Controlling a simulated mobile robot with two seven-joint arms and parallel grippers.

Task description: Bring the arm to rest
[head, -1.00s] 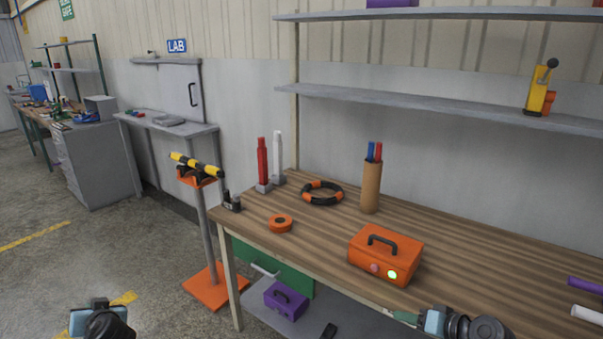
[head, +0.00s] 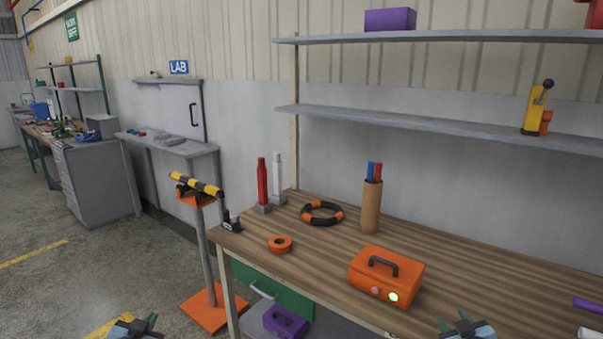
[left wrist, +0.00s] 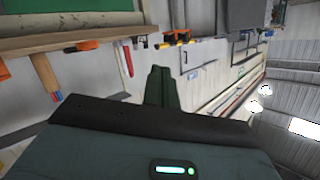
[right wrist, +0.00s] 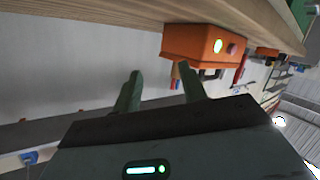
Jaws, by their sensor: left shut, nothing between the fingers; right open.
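My left gripper (head: 138,322) shows at the bottom edge of the head view, over the floor left of the workbench. In the left wrist view its fingers (left wrist: 161,88) are together with nothing between them. My right gripper (head: 464,324) shows at the bottom edge, in front of the workbench's front edge. In the right wrist view its fingers (right wrist: 159,88) stand apart with nothing held between them. Both grippers point forward. Most of both arms is out of view.
The wooden workbench (head: 460,272) holds an orange toolbox (head: 386,276), a black-and-orange ring (head: 322,213), an orange tape roll (head: 280,244) and a cardboard tube (head: 371,206). An orange stand (head: 209,255) bears a yellow-and-black bar (head: 196,184). Floor at the left is open.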

